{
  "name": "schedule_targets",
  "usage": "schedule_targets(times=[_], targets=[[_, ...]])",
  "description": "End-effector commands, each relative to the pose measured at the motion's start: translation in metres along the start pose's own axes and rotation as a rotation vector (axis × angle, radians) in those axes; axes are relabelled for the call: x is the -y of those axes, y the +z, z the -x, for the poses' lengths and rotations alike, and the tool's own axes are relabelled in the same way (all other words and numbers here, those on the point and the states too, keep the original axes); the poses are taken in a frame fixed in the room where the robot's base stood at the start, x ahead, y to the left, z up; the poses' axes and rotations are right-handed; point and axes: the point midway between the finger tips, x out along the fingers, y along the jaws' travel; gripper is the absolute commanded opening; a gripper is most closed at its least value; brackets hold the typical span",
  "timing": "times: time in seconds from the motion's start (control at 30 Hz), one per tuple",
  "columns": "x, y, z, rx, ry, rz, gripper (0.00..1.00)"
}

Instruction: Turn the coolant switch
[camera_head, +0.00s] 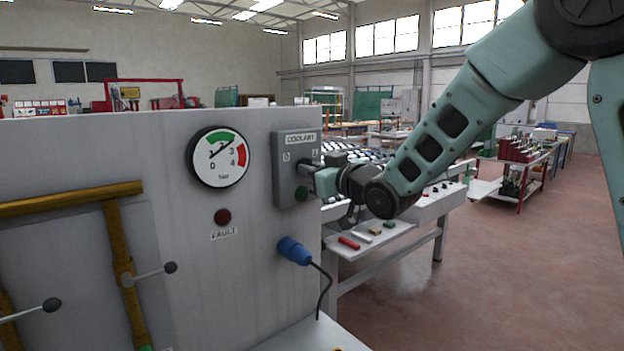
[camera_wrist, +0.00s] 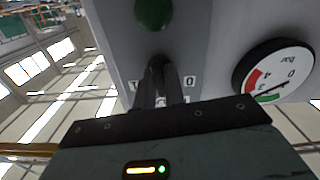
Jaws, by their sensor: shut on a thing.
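The grey coolant switch box (camera_head: 286,187), labelled COOLANT, is fixed near the right edge of the grey machine panel. My gripper (camera_head: 309,172) reaches it from the right, with its fingertips at the box front. In the wrist view, turned upside down, my gripper (camera_wrist: 160,76) is shut on the dark switch knob (camera_wrist: 158,62). The fingers hide most of the knob, so I cannot tell its angle. Marks 0 (camera_wrist: 190,82) and 1 show on either side. A green lamp (camera_wrist: 153,12) sits on the same box; it also shows in the head view (camera_head: 301,194).
A pressure gauge (camera_head: 218,157) is left of the box, with a dark red FAULT lamp (camera_head: 223,216) below it. A blue plug (camera_head: 293,250) with a black cable sticks out under the box. Yellow pipes (camera_head: 70,199) and levers are further left. The floor at right is open.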

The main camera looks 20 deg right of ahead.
Motion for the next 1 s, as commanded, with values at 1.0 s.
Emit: schedule_targets(times=[1.0], targets=[[-0.0002,0.0007,0.0004,0.003,0.002,-0.792,0.00]])
